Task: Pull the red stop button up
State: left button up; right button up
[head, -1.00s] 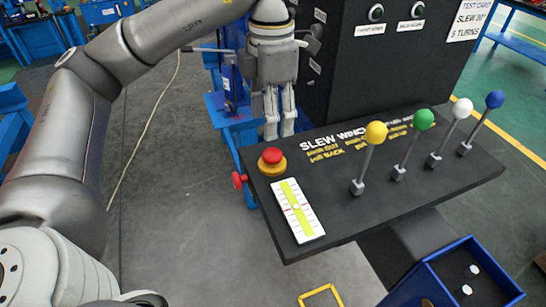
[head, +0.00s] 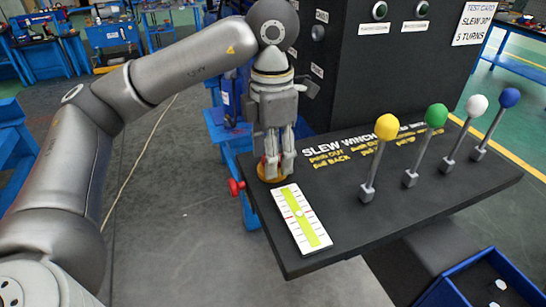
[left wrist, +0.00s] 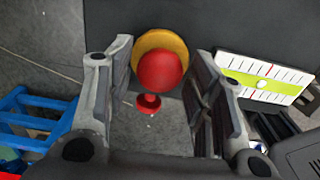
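The red stop button (left wrist: 160,71) sits on its round yellow base (left wrist: 176,40) at the near left corner of the black console. In the left wrist view it shows between the two spread fingers, with a gap on each side. In the head view my left gripper (head: 275,172) points down over the button and hides most of it; the yellow base (head: 272,177) shows around the fingertips. My left gripper (left wrist: 158,100) is open and holds nothing. My right gripper is in neither view.
A white and yellow-green level gauge (head: 301,220) lies right beside the button. Levers with yellow (head: 387,127), green (head: 436,115), white (head: 476,105) and blue (head: 510,97) knobs stand further right. A small red knob (head: 236,187) sticks out at the console's left edge. A blue bin (head: 475,280) stands lower right.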

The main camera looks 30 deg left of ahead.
pick_arm(q)
jog(key=c, duration=0.6)
jog(key=shift+r, duration=0.15)
jog(key=shift+r+p, duration=0.45)
jog(key=shift+r, duration=0.1)
jog(key=o, duration=0.9)
jog(key=shift+f, duration=0.1)
notch_tip(320, 180, up, 7)
jog(key=p, duration=0.5)
